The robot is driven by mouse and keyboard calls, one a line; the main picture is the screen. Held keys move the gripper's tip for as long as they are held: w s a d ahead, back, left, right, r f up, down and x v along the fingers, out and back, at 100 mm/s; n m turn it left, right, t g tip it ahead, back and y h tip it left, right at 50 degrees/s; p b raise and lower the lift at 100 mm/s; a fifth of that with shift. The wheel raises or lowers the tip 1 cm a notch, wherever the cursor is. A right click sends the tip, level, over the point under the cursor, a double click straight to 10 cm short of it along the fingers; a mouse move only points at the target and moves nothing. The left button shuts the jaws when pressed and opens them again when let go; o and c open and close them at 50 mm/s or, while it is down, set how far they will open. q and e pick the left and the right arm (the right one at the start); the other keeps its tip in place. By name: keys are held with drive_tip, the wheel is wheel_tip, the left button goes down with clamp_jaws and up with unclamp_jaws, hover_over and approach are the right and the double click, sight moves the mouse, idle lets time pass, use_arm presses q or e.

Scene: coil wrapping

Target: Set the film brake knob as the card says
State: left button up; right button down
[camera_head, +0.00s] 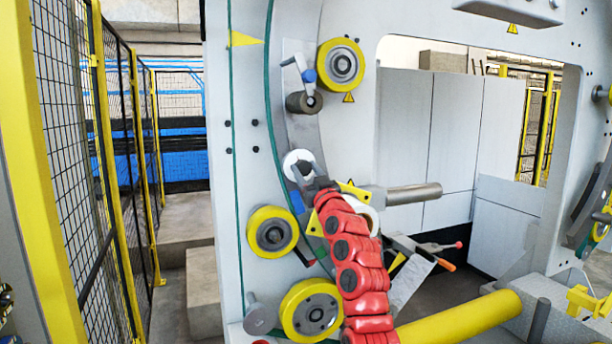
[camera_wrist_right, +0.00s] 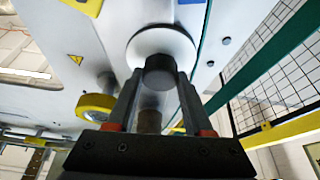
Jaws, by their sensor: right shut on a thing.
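The film brake knob is a dark round knob (camera_wrist_right: 160,72) in front of a white disc (camera_wrist_right: 150,42) on the machine's pale panel. In the head view the white disc (camera_head: 296,158) shows left of centre, with the knob partly hidden by my gripper. My right gripper (camera_head: 304,176) reaches up to it from below on my red arm. In the right wrist view my right gripper (camera_wrist_right: 159,80) has one finger on each side of the knob and is shut on it. I cannot make out a pointer or marks on the disc. No readable card shows. My left gripper is not in view.
A yellow-rimmed roller (camera_head: 341,65) and a dark cylinder (camera_head: 304,102) sit above the knob. More yellow rollers (camera_head: 272,232) lie below it. A metal bar (camera_head: 412,194) sticks out to the right. A mesh fence (camera_head: 85,120) stands at the left.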

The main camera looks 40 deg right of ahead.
drive_tip(key=shift+a+f+m, duration=0.1)
drive_tip(key=shift+f+m, duration=0.1)
drive_tip(key=shift+m, duration=0.3)
drive_tip(key=shift+r+m+h, duration=0.1)
drive_tip(key=shift+m+h, duration=0.3)
drive_tip(key=shift+m, duration=0.1)
drive_tip(key=shift+r+m+g+h+p, duration=0.15)
drive_tip(key=shift+m+h+p, duration=0.1)
drive_tip(key=shift+m+h, duration=0.25)
drive_tip(key=shift+r+m+g+h+p, duration=0.15)
drive_tip(key=shift+m+h+p, duration=0.15)
drive_tip(key=shift+m, duration=0.4)
drive_tip(key=shift+f+m+g+h+p, duration=0.15)
drive_tip(key=shift+m+g+h+p, duration=0.25)
drive_tip(key=shift+m, duration=0.8)
drive_tip(key=shift+f+m+h, duration=0.1)
drive_tip(key=shift+m+h, duration=0.5)
drive_tip(key=shift+m, duration=0.4)
drive_tip(key=shift+f+m+g+h+b, duration=0.1)
drive_tip(key=shift+m+g+h+b, duration=0.2)
drive_tip(key=shift+m+b, duration=0.9)
drive_tip(key=shift+m, duration=0.3)
drive_tip(key=shift+g+h, duration=0.3)
